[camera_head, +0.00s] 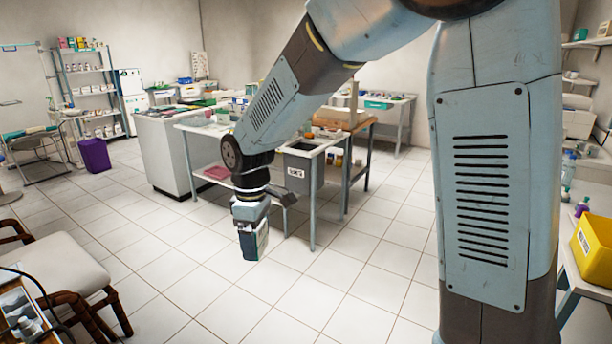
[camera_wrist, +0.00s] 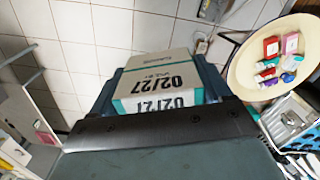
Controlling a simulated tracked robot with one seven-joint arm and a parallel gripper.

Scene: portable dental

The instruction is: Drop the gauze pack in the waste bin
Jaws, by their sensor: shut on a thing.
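My gripper (camera_head: 250,230) hangs low in the middle of the head view, above the tiled floor. It is shut on the gauze pack (camera_head: 259,243), a small white and teal box. In the wrist view the gauze pack (camera_wrist: 158,84) sits between the teal fingers, with "02/27" printed on it; its lower part is hidden by the gripper body. A purple open bin (camera_head: 95,155), which looks like the waste bin, stands on the floor at the far left, well apart from my gripper.
A work table with a dark labelled basin (camera_head: 297,172) stands just behind my gripper. A cushioned chair (camera_head: 62,262) is at the lower left. A yellow box (camera_head: 594,245) sits at the right edge. A round cream surface (camera_wrist: 242,72) holds several small items. Tiled floor lies clear between.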

